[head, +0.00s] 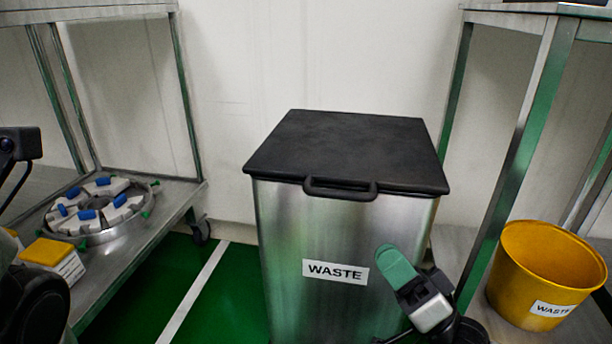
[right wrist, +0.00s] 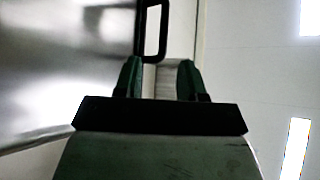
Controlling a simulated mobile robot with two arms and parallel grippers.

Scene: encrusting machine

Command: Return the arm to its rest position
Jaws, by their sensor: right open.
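My right gripper (head: 402,268) shows at the lower middle right in the head view, in front of the waste bin's front face. In the right wrist view its two green fingers (right wrist: 160,80) stand apart with nothing between them. The metal waste bin (head: 290,225) has a black lid (head: 345,150), which is shut, with a black handle (head: 340,188) at its front edge. The handle also shows beyond the fingers in the right wrist view (right wrist: 141,30); I see no contact. Part of my left arm shows at the left edge of the head view, but its gripper fingers do not show.
A steel cart (head: 150,245) on the left bears a round metal part (head: 140,205) with white and blue pieces, and a yellow-topped box (head: 48,252). A metal table (head: 530,130) stands on the right, with a yellow waste bucket (head: 530,265) below. Green floor lies left of the bin.

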